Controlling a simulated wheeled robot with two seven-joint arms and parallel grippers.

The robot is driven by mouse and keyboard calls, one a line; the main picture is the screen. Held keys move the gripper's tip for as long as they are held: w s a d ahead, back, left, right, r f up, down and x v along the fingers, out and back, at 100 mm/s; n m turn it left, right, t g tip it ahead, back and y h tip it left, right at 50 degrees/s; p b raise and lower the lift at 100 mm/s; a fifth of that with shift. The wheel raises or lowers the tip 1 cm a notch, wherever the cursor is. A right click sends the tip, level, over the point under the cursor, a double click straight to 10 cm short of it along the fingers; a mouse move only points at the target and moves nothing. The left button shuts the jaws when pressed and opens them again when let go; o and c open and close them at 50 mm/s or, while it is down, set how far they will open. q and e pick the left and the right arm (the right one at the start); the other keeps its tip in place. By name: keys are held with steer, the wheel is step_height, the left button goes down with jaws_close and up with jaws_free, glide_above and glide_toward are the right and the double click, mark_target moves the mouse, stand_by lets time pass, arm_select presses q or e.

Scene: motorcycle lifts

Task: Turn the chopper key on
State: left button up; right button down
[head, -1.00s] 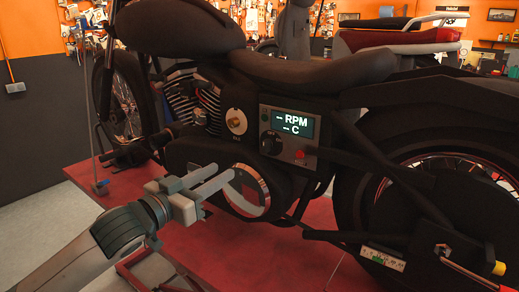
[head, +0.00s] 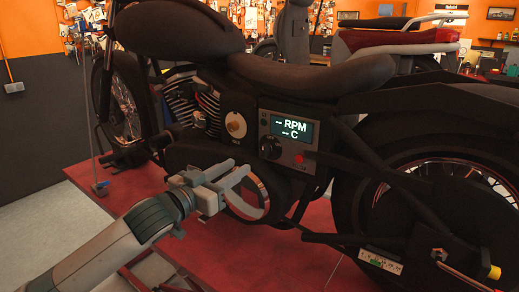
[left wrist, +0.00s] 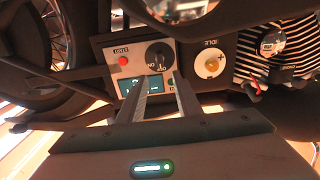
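The chopper (head: 310,75) stands on a red lift. On its side is a grey panel (head: 288,162) with a black round key switch (head: 270,147) and a display (head: 290,128) reading "-- RPM, -- C". In the left wrist view the black key switch (left wrist: 158,54) shows ON and OFF marks beside it; I cannot tell its exact setting. My left gripper (head: 243,174) is open and empty, its fingers apart, in front of the bike below and left of the switch. In the left wrist view the fingertips (left wrist: 158,82) point toward the switch, partly covering the display. My right gripper is not in view.
A red button (head: 300,154) sits on the panel, right of the switch. A brass idle knob (head: 236,125) is to its left. A round chrome-rimmed cover (head: 262,198) lies behind and below my fingers. The red lift platform (head: 205,240) is mostly bare in front.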

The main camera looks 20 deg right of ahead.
mark_target(263, 151)
arm_select(q)
steer(key=p+x, duration=0.4)
steer(key=x, duration=0.7)
steer(key=shift+w+d, duration=0.2)
steer(key=shift+c, duration=0.3)
jaws_close()
